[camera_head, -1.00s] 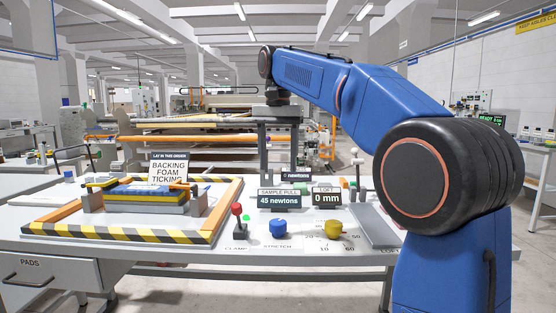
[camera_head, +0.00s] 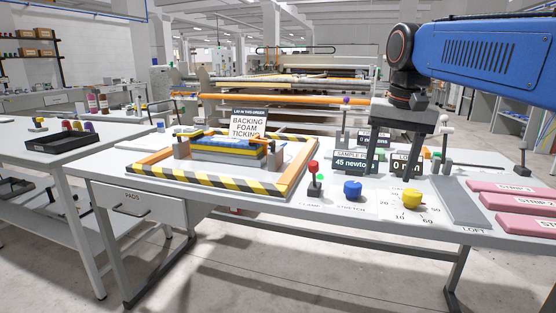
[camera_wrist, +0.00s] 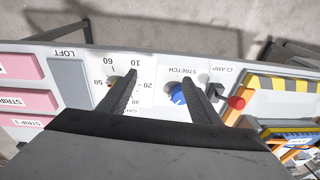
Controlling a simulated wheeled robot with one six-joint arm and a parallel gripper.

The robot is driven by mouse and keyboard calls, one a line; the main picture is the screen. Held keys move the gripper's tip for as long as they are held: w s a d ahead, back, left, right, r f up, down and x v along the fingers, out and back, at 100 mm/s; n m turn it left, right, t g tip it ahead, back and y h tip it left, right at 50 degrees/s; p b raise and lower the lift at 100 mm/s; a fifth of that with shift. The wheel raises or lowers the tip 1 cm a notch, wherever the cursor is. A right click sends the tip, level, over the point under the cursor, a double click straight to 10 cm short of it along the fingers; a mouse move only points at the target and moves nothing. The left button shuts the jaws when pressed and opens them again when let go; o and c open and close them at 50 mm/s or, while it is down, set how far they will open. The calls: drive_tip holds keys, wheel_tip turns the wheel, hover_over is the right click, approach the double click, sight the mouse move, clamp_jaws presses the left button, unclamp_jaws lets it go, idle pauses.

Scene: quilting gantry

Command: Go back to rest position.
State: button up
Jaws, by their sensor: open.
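My gripper (camera_head: 393,172) hangs fingers down at the right of the head view, above the back of the white worktable (camera_head: 310,222). Its fingers are apart with nothing between them. In the wrist view the open fingers (camera_wrist: 160,76) frame the printed panel. The blue stretch knob (camera_wrist: 178,94) shows beside one finger, and the dial numbers show beside the other. In the head view the blue knob (camera_head: 352,189), yellow dial knob (camera_head: 411,198) and red-topped clamp lever (camera_head: 313,170) stand on the table, apart from my gripper. My fingers partly hide the 45 newtons display (camera_head: 350,163).
A striped frame (camera_head: 215,183) holds a layered stack by a sign (camera_head: 248,124). Pink strips (camera_head: 515,201) and a grey loft plate (camera_head: 462,203) lie at the right. A side table (camera_head: 55,160) with a black tray stands left. The floor in front is open.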

drive_tip(key=s+d+f+n+t, duration=0.1)
drive_tip(key=s+f+n, duration=0.1)
drive_tip(key=s+f, duration=0.8)
drive_tip(key=s+d+f+n+t, duration=0.2)
drive_tip(key=s+f, duration=0.8)
drive_tip(key=f, duration=0.5)
drive_tip(key=shift+s+d, duration=0.2)
drive_tip(key=shift+s, duration=0.2)
idle(0.5)
